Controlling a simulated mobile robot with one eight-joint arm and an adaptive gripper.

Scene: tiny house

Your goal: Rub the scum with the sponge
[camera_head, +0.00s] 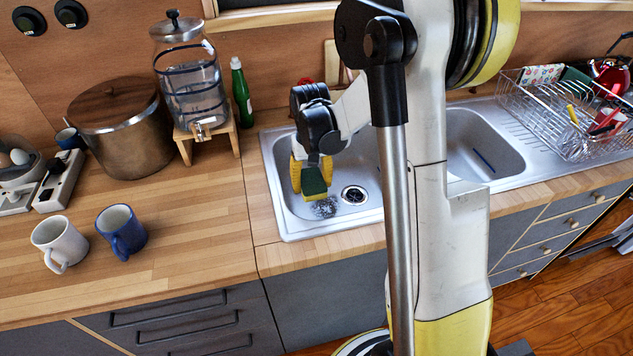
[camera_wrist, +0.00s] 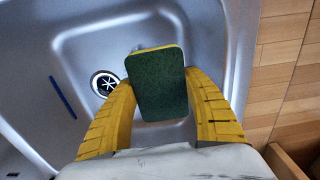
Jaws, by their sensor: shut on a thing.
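The sponge (camera_head: 314,183) is yellow with a dark green scouring side, and it hangs over the left sink basin in the head view. In the wrist view the sponge (camera_wrist: 157,84) shows its green face between two yellow fingers. My gripper (camera_head: 311,172) is shut on it, and the gripper also shows in the wrist view (camera_wrist: 160,100). The scum (camera_head: 325,208) is a dark speckled grey patch on the basin floor, just below and right of the sponge in the head view. I cannot tell whether the sponge touches it.
The drain (camera_head: 353,195) lies right of the scum. The sink rim (camera_head: 300,236) bounds the basin. A dish rack (camera_head: 560,110) stands on the right. A green bottle (camera_head: 241,95) and a glass dispenser (camera_head: 190,80) stand left of the sink. Two mugs sit on the left counter.

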